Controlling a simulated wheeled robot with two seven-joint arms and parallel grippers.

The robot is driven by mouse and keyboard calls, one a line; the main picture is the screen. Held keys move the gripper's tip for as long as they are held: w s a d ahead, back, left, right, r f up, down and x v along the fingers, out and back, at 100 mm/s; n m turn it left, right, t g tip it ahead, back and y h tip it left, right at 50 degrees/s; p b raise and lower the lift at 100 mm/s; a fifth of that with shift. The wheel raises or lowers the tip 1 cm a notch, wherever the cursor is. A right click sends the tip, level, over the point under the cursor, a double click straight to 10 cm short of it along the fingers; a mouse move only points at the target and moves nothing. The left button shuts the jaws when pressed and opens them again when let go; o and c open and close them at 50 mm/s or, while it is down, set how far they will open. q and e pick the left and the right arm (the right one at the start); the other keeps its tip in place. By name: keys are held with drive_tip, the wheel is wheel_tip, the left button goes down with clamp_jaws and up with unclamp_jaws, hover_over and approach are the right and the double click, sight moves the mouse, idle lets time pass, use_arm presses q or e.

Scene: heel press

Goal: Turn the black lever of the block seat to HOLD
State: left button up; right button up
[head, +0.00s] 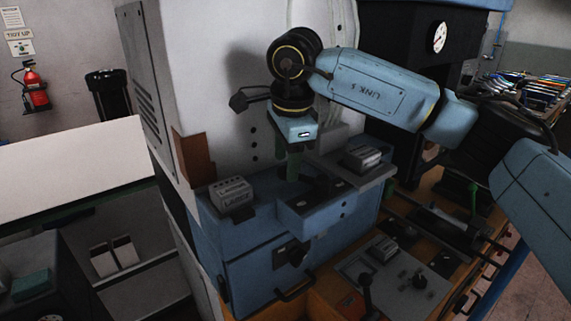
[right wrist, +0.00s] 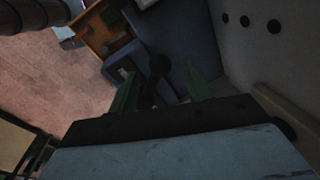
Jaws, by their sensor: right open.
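The block seat (head: 308,212) is a blue housing with a dark recess on its top, in the middle of the head view. My right gripper (head: 292,170) hangs above its left part, pointing down, with green fingers. In the right wrist view a black round-ended lever (right wrist: 158,66) shows between the open, spread green fingers of my right gripper (right wrist: 160,88); I cannot tell whether they touch it. In the head view this lever is hard to make out behind the fingers. No HOLD mark is legible. My left gripper is not in view.
A grey block labelled LARGE (head: 232,197) stands left of the seat, and another grey block (head: 362,158) stands on its right. A white machine wall (head: 200,75) rises close behind the gripper. A control panel with a black-knobbed lever (head: 366,283) lies at front right.

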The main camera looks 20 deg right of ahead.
drive_tip(key=shift+w+f, duration=0.25)
drive_tip(key=shift+f, duration=0.95)
drive_tip(key=shift+a, duration=0.1)
clamp_jaws()
